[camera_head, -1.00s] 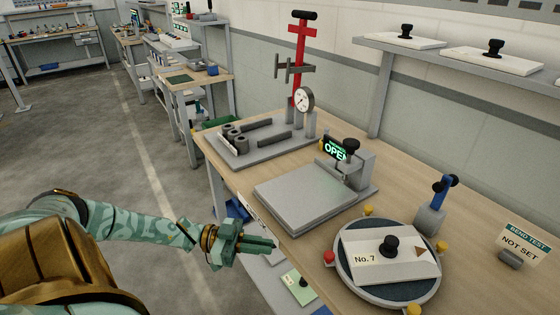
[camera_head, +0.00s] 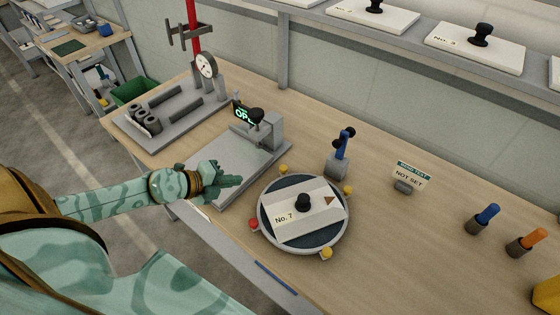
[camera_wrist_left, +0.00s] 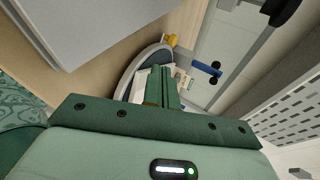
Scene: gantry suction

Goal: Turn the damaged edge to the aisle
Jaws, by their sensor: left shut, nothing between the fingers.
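A white plate marked No. 7 (camera_head: 282,231) lies on a round dark turntable (camera_head: 300,246) with a grey rim. It has a black knob (camera_head: 303,203) in its middle and a brown triangle (camera_head: 329,200) near its right end, away from the aisle (camera_head: 60,180). Which edge is damaged I cannot tell. My left gripper (camera_head: 238,182) is shut and empty, left of the turntable and apart from the plate, over the grey flat slab. In the left wrist view its fingers (camera_wrist_left: 168,85) partly hide the turntable (camera_wrist_left: 140,63). My right gripper is not in view.
One red knob (camera_head: 253,223) and several yellow knobs (camera_head: 327,253) ring the turntable. A grey slab (camera_head: 205,160) with an OPEN sign (camera_head: 243,112), a blue-handled stand (camera_head: 340,160) and a NOT SET sign (camera_head: 410,176) stand close by. The bench between turntable and right-hand tools is clear.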

